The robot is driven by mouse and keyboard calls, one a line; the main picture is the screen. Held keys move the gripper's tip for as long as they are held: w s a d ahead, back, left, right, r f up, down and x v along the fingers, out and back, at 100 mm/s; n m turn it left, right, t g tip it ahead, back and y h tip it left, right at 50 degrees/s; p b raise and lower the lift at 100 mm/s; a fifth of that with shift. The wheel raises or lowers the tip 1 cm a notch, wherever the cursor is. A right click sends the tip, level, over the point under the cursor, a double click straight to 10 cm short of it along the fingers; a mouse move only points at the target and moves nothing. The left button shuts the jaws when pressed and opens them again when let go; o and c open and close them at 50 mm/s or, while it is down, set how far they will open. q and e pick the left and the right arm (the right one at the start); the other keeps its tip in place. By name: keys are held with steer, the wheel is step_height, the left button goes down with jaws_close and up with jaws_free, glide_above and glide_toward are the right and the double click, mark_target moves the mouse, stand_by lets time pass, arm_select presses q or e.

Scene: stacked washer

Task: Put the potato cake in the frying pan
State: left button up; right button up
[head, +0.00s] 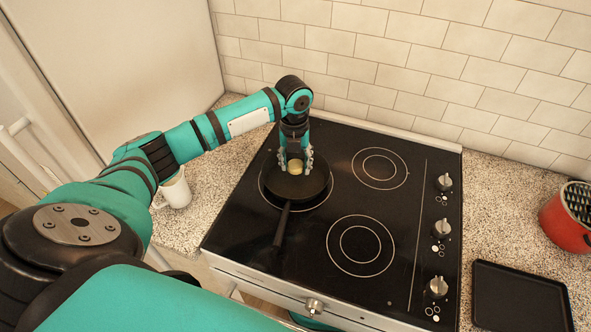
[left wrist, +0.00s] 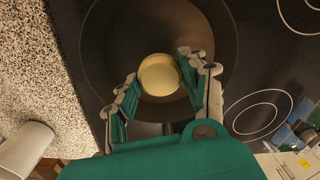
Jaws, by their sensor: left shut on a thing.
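The potato cake (head: 295,167) is a small pale yellow round piece. It also shows in the left wrist view (left wrist: 160,75). My left gripper (head: 295,160) points down over the frying pan and is shut on the potato cake; its fingers are on either side of it in the left wrist view (left wrist: 158,80). The black frying pan (head: 310,187) sits on the back left burner, with its handle toward the front. The potato cake is over the pan's inside; I cannot tell if it touches the pan's bottom. My right gripper is not in view.
The black stove top (head: 335,205) has free burners to the right and front. Its knobs (head: 442,228) run along the right side. A white mug (head: 176,190) stands on the left counter. A black tray (head: 520,298) and a red pot (head: 567,220) are at the right.

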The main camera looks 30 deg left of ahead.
mark_target(295, 164)
arm_select(q)
step_height(295, 164, down, 4)
steer(key=shift+r+p, duration=0.1)
steer(key=shift+p, duration=0.35)
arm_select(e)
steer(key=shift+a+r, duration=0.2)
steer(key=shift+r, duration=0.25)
arm_select(q)
steer(key=shift+f, duration=0.2)
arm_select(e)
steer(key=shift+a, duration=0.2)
arm_select(q)
steer(key=o, duration=1.1)
steer(key=shift+r, duration=0.1)
steer(key=shift+r, duration=0.3)
step_height(295, 164, up, 12)
steer(key=shift+a+f+b, duration=0.1)
steer(key=shift+f+b, duration=0.1)
steer(key=shift+b, duration=0.95)
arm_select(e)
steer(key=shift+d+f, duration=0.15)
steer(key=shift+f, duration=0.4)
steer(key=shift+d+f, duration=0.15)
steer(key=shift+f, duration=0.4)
